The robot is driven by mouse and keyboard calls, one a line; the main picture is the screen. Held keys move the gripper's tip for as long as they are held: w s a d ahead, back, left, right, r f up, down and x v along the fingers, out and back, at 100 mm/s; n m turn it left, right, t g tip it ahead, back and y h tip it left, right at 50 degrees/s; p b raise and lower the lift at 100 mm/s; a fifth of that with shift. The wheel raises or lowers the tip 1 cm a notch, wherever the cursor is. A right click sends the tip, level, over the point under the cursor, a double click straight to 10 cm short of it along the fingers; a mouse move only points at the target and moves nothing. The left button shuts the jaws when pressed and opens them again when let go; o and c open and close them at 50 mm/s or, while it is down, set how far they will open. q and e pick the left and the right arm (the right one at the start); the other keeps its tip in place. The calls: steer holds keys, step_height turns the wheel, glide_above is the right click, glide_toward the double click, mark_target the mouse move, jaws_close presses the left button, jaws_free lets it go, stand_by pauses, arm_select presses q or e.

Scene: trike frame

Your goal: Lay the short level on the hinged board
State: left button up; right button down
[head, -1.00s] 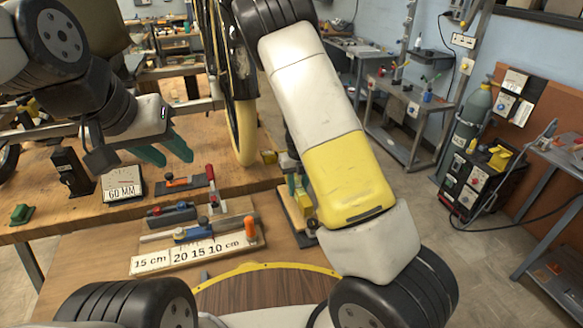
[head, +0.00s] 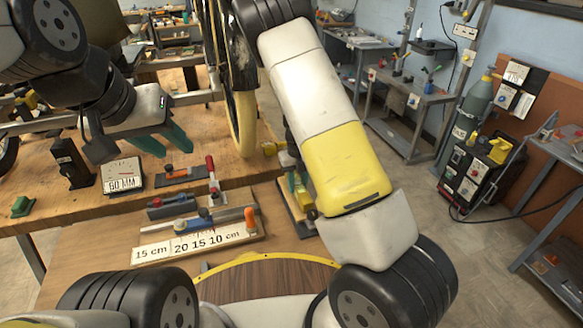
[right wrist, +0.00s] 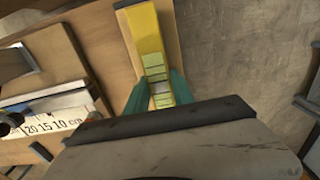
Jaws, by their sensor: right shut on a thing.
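The short level is a yellow bar with pale green windows, and it shows in the right wrist view (right wrist: 145,35). My right gripper (right wrist: 158,90) has its green fingers on both sides of the level and is shut on it. A narrow wooden board (right wrist: 173,42) lies under the level; whether the two touch is unclear. I cannot make out a hinge on any board. My left gripper (head: 178,155) is open and empty above the bench.
A wooden board with a centimetre label (head: 200,240) holds tools, left of the level. A 60 MM gauge block (head: 122,176), a black stand (head: 72,163) and a green block (head: 22,206) stand on the workbench (head: 60,222).

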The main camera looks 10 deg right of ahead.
steer(key=shift+f, duration=0.35)
steer(key=c, duration=1)
jaws_free()
steer(key=shift+r, duration=3.9)
